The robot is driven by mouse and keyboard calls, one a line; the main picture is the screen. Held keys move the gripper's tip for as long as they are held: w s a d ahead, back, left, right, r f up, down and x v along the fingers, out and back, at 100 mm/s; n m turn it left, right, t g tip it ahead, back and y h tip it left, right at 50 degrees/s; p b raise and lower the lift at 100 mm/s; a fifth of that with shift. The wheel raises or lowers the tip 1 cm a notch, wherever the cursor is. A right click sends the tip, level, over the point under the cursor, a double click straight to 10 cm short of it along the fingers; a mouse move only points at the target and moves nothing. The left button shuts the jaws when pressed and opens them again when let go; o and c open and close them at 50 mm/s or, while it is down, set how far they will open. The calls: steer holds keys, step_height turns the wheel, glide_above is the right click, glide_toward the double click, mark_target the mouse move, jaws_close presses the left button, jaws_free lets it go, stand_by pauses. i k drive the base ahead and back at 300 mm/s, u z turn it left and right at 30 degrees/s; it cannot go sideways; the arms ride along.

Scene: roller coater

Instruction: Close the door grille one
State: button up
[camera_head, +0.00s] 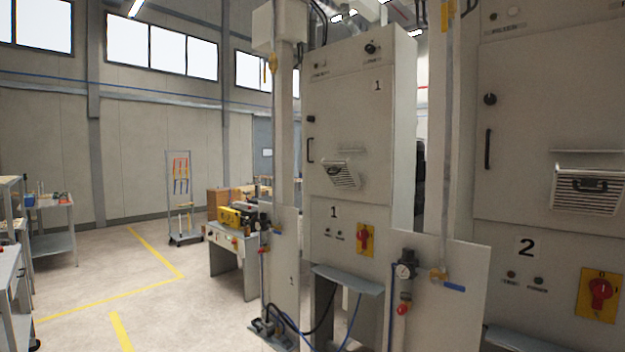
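Cabinet 1 (350,110) stands right of centre, marked with the number 1. Its door grille (343,177) is a small slatted flap with a dark handle, low on the cabinet's upper door. The grille looks skewed against the door face, as if tilted outward, but it is small and I cannot tell how far. My gripper is not in view, so its state does not show.
Cabinet 2 (520,130) with its own grille (588,190) stands close at the right. Posts and a low panel (440,300) with a gauge and hoses stand before the cabinets. A table (233,246) stands left of them. Floor at left (90,290) is clear.

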mark_target(342, 174)
steer(key=u, duration=0.35)
steer(key=i, duration=1.5)
steer(key=u, duration=0.5)
